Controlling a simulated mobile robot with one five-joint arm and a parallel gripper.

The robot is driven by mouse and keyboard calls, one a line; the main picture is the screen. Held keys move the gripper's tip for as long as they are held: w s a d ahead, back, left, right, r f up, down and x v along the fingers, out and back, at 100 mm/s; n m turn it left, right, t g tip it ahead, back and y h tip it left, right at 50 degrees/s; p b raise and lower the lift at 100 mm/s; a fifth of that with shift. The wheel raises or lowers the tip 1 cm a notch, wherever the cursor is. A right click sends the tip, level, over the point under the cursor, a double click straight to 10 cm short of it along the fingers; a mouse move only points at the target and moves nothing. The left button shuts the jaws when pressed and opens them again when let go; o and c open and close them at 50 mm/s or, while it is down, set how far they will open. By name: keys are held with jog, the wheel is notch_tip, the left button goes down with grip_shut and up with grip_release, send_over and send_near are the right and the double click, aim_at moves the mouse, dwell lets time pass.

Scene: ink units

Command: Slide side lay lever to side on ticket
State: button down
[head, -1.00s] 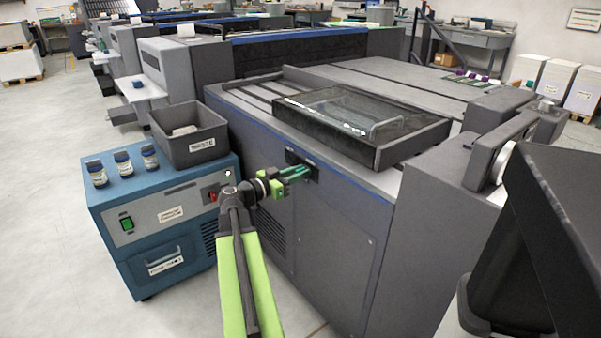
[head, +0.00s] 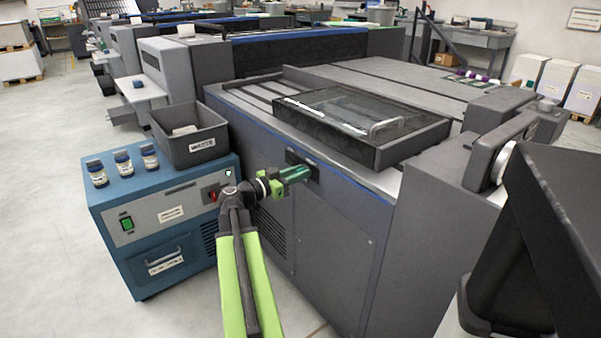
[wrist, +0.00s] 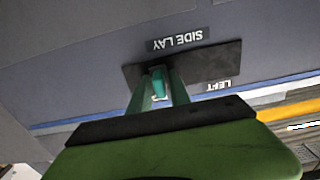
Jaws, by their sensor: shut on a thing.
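The side lay lever (wrist: 158,84) is a small teal piece on a dark plate (wrist: 212,62) on the side of the grey press. In the wrist view, the finger pair of my gripper (wrist: 158,76) is shut on the lever, one finger on each side. The label "SIDE LAY" (wrist: 178,40) appears upside down above the plate, and "LEFT" (wrist: 217,86) is on the plate's lower right. In the head view my gripper (head: 296,173) reaches the dark plate (head: 313,170), and its fingers hide the lever. I cannot make out a ticket.
A blue cabinet (head: 160,215) with a grey bin (head: 188,135) and small jars (head: 122,162) stands left of my arm. A framed glass cover (head: 350,115) lies on top of the press. A black screen-like panel (head: 545,240) is at the right. Floor at lower left is clear.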

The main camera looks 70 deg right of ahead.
aim_at(295, 160)
jog(key=shift+s, duration=0.1)
jog(key=w+d, duration=0.1)
jog(key=w, duration=0.1)
jog(key=w+d, duration=0.1)
jog(key=w, duration=0.1)
jog(key=w+d, duration=0.2)
jog(key=shift+w, duration=0.25)
jog(key=c, duration=1.4)
grip_release()
jog(key=shift+c, duration=0.2)
jog(key=shift+a, duration=0.15)
jog(key=v, duration=1.7)
